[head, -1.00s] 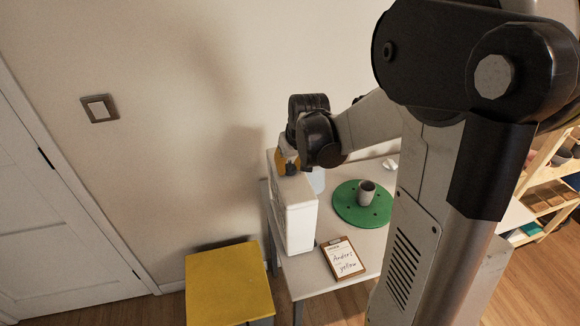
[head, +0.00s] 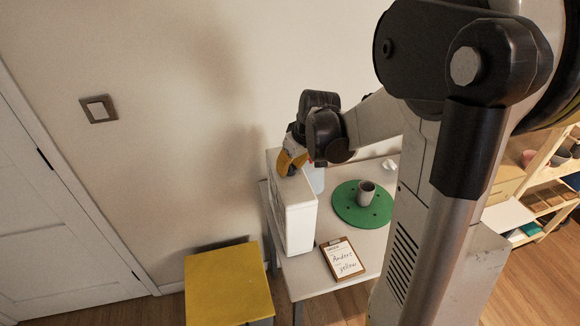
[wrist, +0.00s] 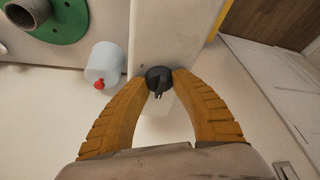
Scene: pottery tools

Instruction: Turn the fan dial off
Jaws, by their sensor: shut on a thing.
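The fan dial (wrist: 159,79) is a small dark round knob with a raised grip, on the top face of a white box-shaped unit (head: 301,222). In the wrist view the unit's pale top (wrist: 170,35) runs up the picture. My gripper (wrist: 159,84) has its two orange ribbed fingers on either side of the dial, shut on it. In the head view my gripper (head: 289,165) reaches down onto the unit's top from the far side, tilted. It mostly hides the dial there. The dial's markings cannot be read.
The unit stands at the left edge of a grey table. A green disc (head: 349,212) with a grey cup (head: 366,193), a clipboard (head: 342,259) and a white bottle with a red tip (wrist: 104,66) are nearby. A yellow-topped stool (head: 228,284) stands left.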

